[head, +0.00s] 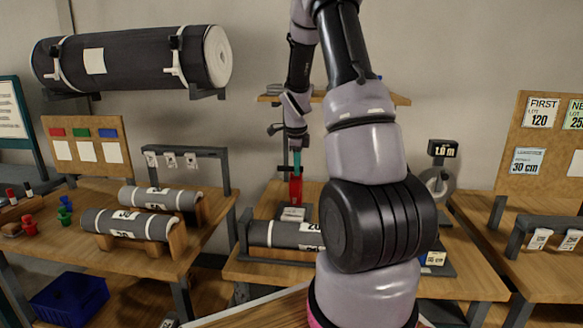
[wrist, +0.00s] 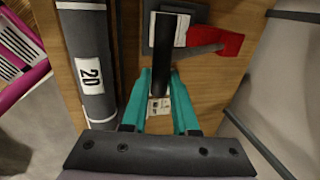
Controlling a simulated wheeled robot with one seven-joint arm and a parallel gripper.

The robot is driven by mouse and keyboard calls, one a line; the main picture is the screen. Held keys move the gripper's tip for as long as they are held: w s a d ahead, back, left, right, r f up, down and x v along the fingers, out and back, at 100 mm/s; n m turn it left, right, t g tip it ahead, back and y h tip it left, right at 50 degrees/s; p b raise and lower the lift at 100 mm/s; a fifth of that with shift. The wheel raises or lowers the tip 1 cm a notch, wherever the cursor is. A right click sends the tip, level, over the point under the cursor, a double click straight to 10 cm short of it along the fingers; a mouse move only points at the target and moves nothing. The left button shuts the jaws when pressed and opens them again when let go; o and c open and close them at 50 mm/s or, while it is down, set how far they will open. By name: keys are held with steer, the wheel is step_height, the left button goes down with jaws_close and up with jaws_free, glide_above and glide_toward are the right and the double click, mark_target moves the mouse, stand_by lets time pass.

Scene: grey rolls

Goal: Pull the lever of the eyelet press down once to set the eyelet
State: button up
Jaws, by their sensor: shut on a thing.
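The eyelet press stands on the middle table, with a red part (head: 296,188) under my gripper in the head view. In the wrist view it shows a dark base plate with a white label, a red part (wrist: 228,43) at the right on a grey arm, and a dark bar (wrist: 163,55) that looks like the lever. My gripper (wrist: 162,78) has its teal fingers on either side of this bar, shut on it. My gripper also shows in the head view (head: 297,160). The eyelet itself cannot be made out.
A grey roll marked 20 (wrist: 90,70) lies close left of my gripper; in the head view a grey roll (head: 280,234) lies in front of the press. More rolls (head: 130,224) rest on the left table. My arm hides part of the middle table.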

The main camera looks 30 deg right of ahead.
steer(key=shift+s+a+f, duration=0.2)
steer(key=shift+s+f, duration=0.1)
steer(key=shift+f, duration=0.5)
steer(key=shift+s+a+f, duration=0.2)
steer(key=shift+s+f, duration=0.05)
steer(key=shift+f, duration=0.5)
